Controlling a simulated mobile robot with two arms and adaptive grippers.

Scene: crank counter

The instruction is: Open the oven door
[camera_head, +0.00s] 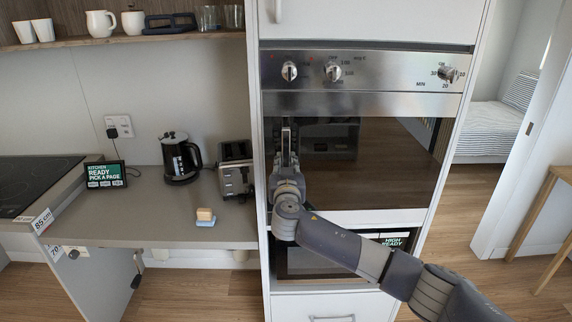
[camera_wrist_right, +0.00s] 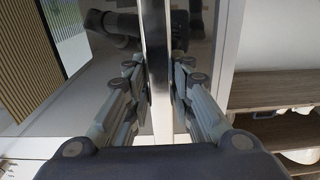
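The oven door (camera_head: 385,165) is a dark glass panel with a silver strip along its top, and it looks shut. Its handle (camera_wrist_right: 156,60) shows in the right wrist view as a bright upright metal bar near the door's side edge. My right gripper (camera_head: 287,140) is at the left edge of the door in the head view. In the right wrist view (camera_wrist_right: 161,85) its fingers lie on both sides of the handle, with the pads against it. The gripper covers most of the handle in the head view. My left gripper is not in view.
A control panel (camera_head: 380,72) with knobs is above the door, and a second appliance (camera_head: 300,262) is below. At the left are a counter (camera_head: 130,220) with a toaster (camera_head: 236,170), a black kettle (camera_head: 180,160) and a sponge (camera_head: 205,217). Free floor shows at the right.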

